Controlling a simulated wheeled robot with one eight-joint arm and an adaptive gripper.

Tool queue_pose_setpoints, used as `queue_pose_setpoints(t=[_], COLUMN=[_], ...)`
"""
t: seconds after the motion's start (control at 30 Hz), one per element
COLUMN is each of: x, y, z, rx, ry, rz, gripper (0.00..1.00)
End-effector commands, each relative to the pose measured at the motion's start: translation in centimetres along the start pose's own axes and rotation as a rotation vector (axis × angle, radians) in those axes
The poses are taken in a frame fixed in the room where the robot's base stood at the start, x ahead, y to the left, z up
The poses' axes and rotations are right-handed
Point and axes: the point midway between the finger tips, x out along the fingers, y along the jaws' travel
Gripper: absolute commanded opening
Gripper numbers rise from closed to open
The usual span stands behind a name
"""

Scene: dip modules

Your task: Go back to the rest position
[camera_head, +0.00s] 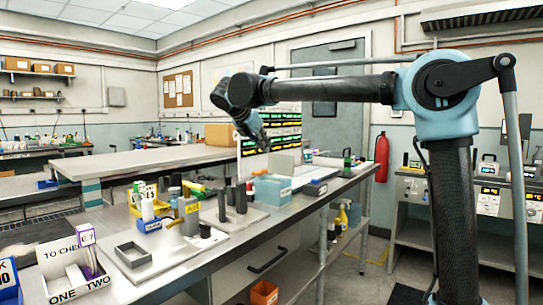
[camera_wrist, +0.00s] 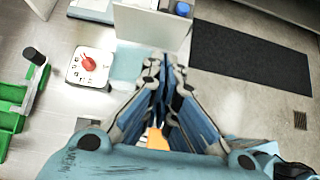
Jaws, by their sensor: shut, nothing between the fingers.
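My gripper (camera_wrist: 165,72) is shut and empty in the wrist view, its two linkage fingers together. In the head view my gripper (camera_head: 262,142) hangs angled down from the end of my raised arm, above the back part of the workbench (camera_head: 225,262). The arm runs level from the upright column at the right to the left. The gripper is apart from the bench and touches nothing that I can see. Its fingertips are small and dark in the head view.
On the bench are a "TO CHECK" holder (camera_head: 72,275), a grey open frame (camera_head: 133,255), a light blue box (camera_head: 271,189) and several small items. An orange bin (camera_head: 264,293) stands below. A red fire extinguisher (camera_head: 381,148) is behind. A dark mat (camera_wrist: 252,58) lies on the floor.

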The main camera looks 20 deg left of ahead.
Motion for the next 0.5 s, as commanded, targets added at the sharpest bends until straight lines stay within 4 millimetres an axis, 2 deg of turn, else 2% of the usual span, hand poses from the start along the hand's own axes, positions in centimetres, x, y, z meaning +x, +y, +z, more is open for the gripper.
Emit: queue_pose_setpoints(t=[0.1, 0.3, 0.43, 0.5], x=[-0.9, -1.1, 0.5, 2.2], y=[0.0, -0.2, -2.0, -4.2], z=[0.2, 0.3, 1.1, 1.8], rx=[-0.001, 0.004, 0.063, 0.131], ry=[0.000, 0.002, 0.020, 0.041], rz=[0.000, -0.003, -0.023, -0.045], gripper=[0.00, 0.00, 0.00, 0.00])
